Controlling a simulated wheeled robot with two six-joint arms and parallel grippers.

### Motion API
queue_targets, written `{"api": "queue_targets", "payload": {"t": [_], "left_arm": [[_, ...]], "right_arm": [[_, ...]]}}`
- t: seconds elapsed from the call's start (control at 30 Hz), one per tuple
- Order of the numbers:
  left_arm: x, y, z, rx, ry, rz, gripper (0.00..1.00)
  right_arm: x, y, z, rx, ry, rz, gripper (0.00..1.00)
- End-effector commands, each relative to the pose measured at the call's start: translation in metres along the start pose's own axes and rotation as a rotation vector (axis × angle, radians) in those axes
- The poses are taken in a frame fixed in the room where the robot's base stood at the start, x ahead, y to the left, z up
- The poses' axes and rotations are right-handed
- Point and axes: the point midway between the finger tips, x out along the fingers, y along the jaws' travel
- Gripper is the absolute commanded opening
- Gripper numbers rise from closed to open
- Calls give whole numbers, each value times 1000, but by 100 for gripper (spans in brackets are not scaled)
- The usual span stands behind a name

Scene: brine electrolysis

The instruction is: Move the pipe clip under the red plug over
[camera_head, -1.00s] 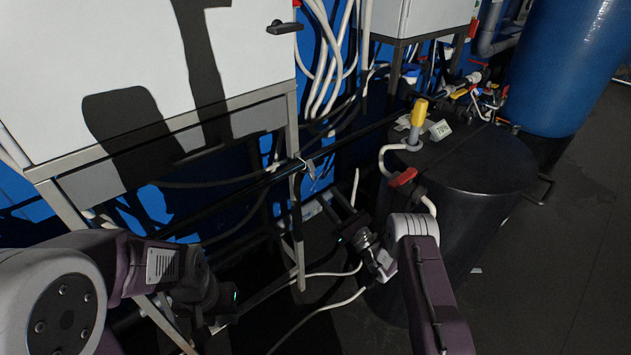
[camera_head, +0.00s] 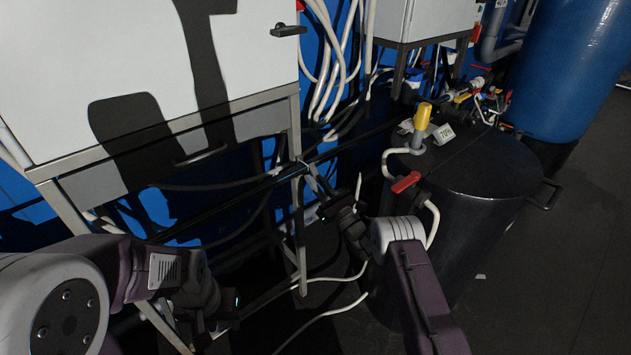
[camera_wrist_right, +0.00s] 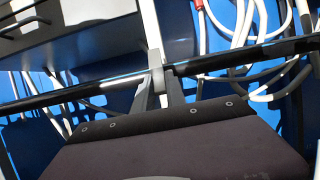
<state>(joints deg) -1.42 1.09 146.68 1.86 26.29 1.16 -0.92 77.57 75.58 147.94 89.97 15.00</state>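The pipe clip (camera_wrist_right: 156,72) is a small grey piece on the dark horizontal pipe (camera_wrist_right: 90,92), beside a pale frame leg; in the head view the clip (camera_head: 307,167) is small. My right gripper (camera_head: 318,184) reaches up to it from below right. In the right wrist view its two fingers (camera_wrist_right: 157,88) stand on either side of the clip with a gap between them; whether they touch it is unclear. A red plug (camera_head: 299,5) shows at the cabinet's upper right edge. My left gripper (camera_head: 228,308) hangs low at left, dark, its fingers unclear.
A black tank (camera_head: 470,210) with a red valve handle (camera_head: 405,181) and a yellow-topped fitting (camera_head: 422,115) stands close to my right arm. Loose hoses lie on the floor.

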Motion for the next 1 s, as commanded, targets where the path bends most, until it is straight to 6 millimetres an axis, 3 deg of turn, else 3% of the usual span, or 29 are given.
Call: {"api": "queue_targets", "payload": {"t": [0.13,0.3,0.43,0.83,0.87,0.93,1.0], "left_arm": [[-9,0,-1,0,0,0,36],[-48,1,-5,0,0,0,36],[-67,1,-7,0,0,0,36],[-69,1,-7,0,0,0,36],[-69,1,-7,0,0,0,36],[-69,1,-7,0,0,0,36],[-69,1,-7,0,0,0,36]], "right_arm": [[2,0,5,0,20,0,0],[9,-1,18,1,171,-1,0],[10,0,18,1,296,0,0],[8,0,10,0,372,0,0],[8,0,10,0,372,0,19],[8,0,10,0,372,0,38],[8,0,10,0,372,0,38]]}}
